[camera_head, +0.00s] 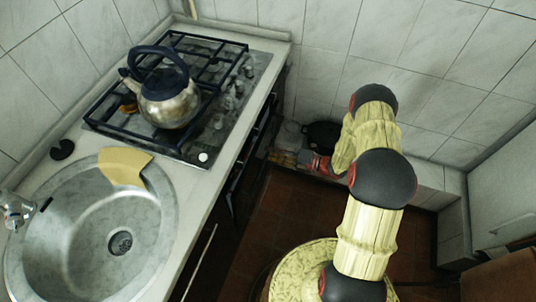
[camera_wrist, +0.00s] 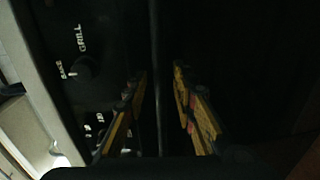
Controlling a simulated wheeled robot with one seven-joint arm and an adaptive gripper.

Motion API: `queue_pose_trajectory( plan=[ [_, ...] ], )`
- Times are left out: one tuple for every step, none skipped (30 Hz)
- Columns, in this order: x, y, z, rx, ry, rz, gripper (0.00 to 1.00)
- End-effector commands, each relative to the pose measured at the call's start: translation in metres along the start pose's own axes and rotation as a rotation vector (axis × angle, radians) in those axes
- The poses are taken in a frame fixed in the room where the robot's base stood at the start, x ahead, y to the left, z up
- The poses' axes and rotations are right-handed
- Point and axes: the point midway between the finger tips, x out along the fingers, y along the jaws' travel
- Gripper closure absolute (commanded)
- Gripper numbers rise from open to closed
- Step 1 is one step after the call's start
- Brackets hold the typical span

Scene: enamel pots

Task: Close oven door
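The dark oven front (camera_head: 250,150) shows in the head view as a narrow strip under the stove counter. In the wrist view, its black control panel (camera_wrist: 90,45) has a knob and the words BAKE and GRILL at the left. My gripper (camera_wrist: 160,72) is open, its two yellow-and-dark fingers apart. A thin vertical grey bar or edge (camera_wrist: 157,45) lies between the fingers in the picture. I cannot tell whether they touch it. The view is very dark, so the door's angle cannot be told.
A metal kettle (camera_head: 168,100) stands on the black stove grate (camera_head: 108,112). A round sink (camera_head: 75,245) with a yellow cloth (camera_head: 124,165) is at the left. A dark pan (camera_head: 322,134) and other items are low by the wall. Red-brown floor (camera_head: 275,215) lies between the counter and my arm.

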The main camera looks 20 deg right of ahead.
Motion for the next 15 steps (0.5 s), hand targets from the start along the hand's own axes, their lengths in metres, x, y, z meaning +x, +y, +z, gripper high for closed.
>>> queue_pose_trajectory(
  plan=[
    [0.006,-0.001,0.000,-0.001,0.001,0.000,0.73],
    [0.008,-0.001,0.000,-0.001,0.002,0.000,0.73],
    [0.011,-0.001,-0.001,-0.001,0.002,0.000,0.73],
    [0.013,-0.001,-0.001,0.000,0.001,0.000,0.73],
    [0.014,-0.001,0.000,0.000,0.001,0.000,0.73],
    [0.015,-0.001,0.000,0.000,0.000,0.000,0.73],
    [0.016,0.000,0.000,0.000,-0.001,0.000,0.73],
    [0.016,0.000,0.000,0.000,-0.001,0.000,0.73],
    [0.016,0.000,0.000,0.000,-0.001,0.000,0.73],
    [0.016,0.000,0.000,0.000,-0.001,0.000,0.73],
    [0.016,0.000,0.000,0.000,-0.001,0.000,0.73],
    [0.016,0.000,0.000,0.000,-0.001,0.000,0.73],
    [0.016,0.000,0.000,0.000,-0.001,0.000,0.73],
    [0.016,0.000,0.000,0.000,-0.001,0.000,0.73],
    [0.016,0.000,0.000,0.000,-0.001,0.000,0.75]
  ],
)
